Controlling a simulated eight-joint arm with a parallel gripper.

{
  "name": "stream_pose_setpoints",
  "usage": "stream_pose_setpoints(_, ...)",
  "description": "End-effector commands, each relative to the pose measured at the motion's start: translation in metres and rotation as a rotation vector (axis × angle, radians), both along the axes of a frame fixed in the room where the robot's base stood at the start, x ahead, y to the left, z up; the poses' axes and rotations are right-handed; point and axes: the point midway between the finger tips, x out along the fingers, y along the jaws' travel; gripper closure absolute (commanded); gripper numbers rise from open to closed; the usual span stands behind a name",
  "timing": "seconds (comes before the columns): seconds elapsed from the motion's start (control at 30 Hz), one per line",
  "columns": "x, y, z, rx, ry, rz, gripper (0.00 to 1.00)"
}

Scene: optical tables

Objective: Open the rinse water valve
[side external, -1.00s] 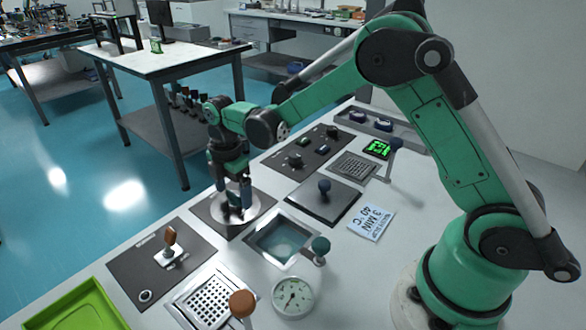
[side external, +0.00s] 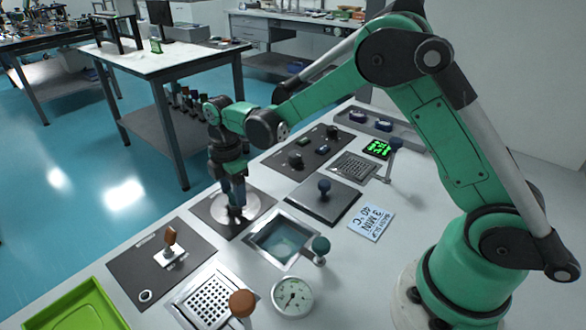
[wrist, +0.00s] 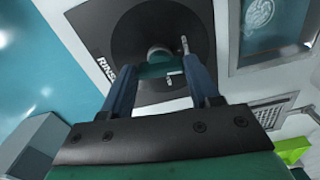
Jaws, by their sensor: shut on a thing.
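The rinse valve sits on a dark plate (side external: 257,199) with a round silver disc, behind the square water basin. In the wrist view the plate (wrist: 92,18) carries partly hidden lettering starting "RINS". My gripper (side external: 236,216) points down over the disc. It is shut on the teal valve handle (wrist: 158,71), which lies between the two blue fingers in the wrist view. In the side view the fingers hide most of the handle.
The water basin (side external: 307,229) with a teal knob (side external: 321,245) is just in front. A brown-handled lever (side external: 170,238), a perforated drain (side external: 208,299) and a gauge (side external: 292,296) stand nearby.

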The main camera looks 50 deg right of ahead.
Motion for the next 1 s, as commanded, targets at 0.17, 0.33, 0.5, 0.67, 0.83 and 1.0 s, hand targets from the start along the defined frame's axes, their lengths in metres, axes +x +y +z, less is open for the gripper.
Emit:
stream_pose_setpoints(0.17,0.0000,0.0000,0.0004,0.000,0.000,-0.141,0.98)
stream_pose_setpoints(0.33,0.0000,-0.0001,0.0005,0.000,0.000,-0.302,0.98)
stream_pose_setpoints(0.5,0.0000,-0.0001,0.0005,0.000,0.000,-0.463,0.98)
stream_pose_setpoints(0.67,0.0000,-0.0001,0.0005,0.000,0.000,-0.615,0.98)
stream_pose_setpoints(0.83,0.0000,-0.0001,0.0006,0.000,0.000,-0.777,0.98)
stream_pose_setpoints(1.0,0.0000,-0.0001,0.0006,-0.001,0.001,-0.938,0.98)
